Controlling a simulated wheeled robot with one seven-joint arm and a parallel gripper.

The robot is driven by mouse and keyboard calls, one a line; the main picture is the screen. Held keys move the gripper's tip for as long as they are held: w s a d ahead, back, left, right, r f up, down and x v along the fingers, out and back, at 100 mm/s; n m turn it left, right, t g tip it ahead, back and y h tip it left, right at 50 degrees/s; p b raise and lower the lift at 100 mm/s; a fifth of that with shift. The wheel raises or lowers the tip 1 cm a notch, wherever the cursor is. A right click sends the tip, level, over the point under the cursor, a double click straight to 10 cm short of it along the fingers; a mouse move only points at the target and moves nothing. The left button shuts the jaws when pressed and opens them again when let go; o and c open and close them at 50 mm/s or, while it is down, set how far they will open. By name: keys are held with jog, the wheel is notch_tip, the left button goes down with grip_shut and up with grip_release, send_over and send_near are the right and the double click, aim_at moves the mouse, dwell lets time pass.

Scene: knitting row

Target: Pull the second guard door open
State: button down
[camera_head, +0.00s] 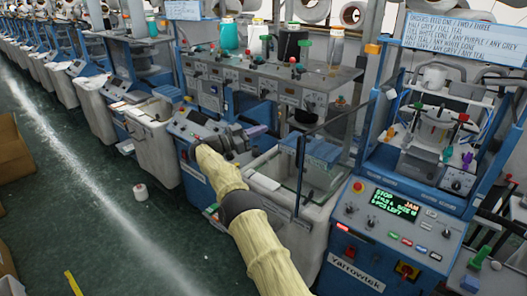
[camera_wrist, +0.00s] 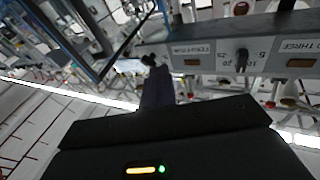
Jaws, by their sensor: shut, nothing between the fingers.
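My gripper (camera_head: 262,130) is in front of the middle machine, at the end of my cream-sleeved arm. In the wrist view its shut fingers (camera_wrist: 157,85) point up toward a grey panel with labels, and nothing shows between them. A clear panel with a dark upright bar (camera_head: 298,178), probably a guard door, stands right of my gripper, between the middle machine and the right-hand one. I cannot tell which door it is or how far it stands open. My gripper appears apart from the bar. A blue frame with a dark edge (camera_wrist: 118,50) shows at the upper left of the wrist view.
The right-hand machine has a lit screen (camera_head: 385,205) reading STOP and JAM. A white spool (camera_head: 140,192) lies on the green floor. The aisle left of my arm is mostly clear, with cardboard boxes (camera_head: 12,155) at its left edge.

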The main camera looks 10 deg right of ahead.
jog(key=w+a+r+n+t+y+b, duration=0.45)
jog(key=w+n+t+y, duration=0.2)
jog(key=n+t, duration=0.5)
jog(key=s+a+f+n+t+y+b, duration=0.25)
jog(key=s+a+f+n+y, duration=0.3)
jog(key=y, duration=0.45)
jog(key=s+d+f+g+y+b, duration=0.1)
jog(key=s+f+g, duration=0.4)
jog(key=s, duration=0.9)
jog(key=s+d+f+g+y+b, duration=0.1)
jog(key=s+f+g, duration=0.4)
jog(key=s+f, duration=0.6)
jog(key=s+d+f+g+y+b, duration=0.1)
jog(key=s+d+f+g+b, duration=0.2)
jog(key=s+f, duration=0.6)
jog(key=s+g+b, duration=0.1)
jog(key=s+g, duration=0.1)
jog(key=s, duration=0.8)
jog(key=shift+s+d, duration=0.15)
jog(key=shift+s, duration=0.1)
